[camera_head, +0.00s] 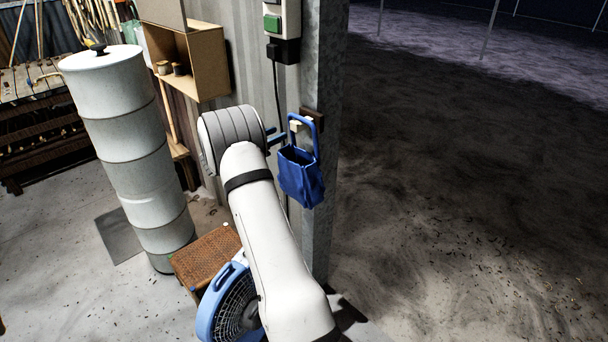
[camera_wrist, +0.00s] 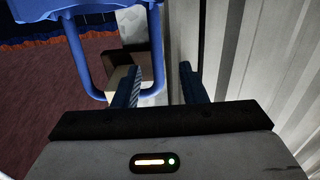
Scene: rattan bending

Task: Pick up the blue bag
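The blue bag (camera_head: 301,178) hangs upright by its looped handle from a dark bracket with a light wooden peg (camera_head: 297,126) on the metal post. My gripper (camera_head: 278,137) is just left of the handle in the head view, mostly hidden behind my wrist. In the wrist view, the two blue fingers of my gripper (camera_wrist: 162,86) are apart. The blue handle (camera_wrist: 80,58) loops at the left there. Its right strand runs down into the gap between the fingers, close to the left finger. I cannot tell whether it touches. The bag's body shows only partly at the top left.
The metal post (camera_head: 328,90) and corrugated wall (camera_head: 255,50) stand close to my gripper. A tall white drum stack (camera_head: 135,140), a wooden wall box (camera_head: 205,60), a woven stool (camera_head: 207,256) and a blue fan (camera_head: 235,305) stand left and below. Open dark ground lies right.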

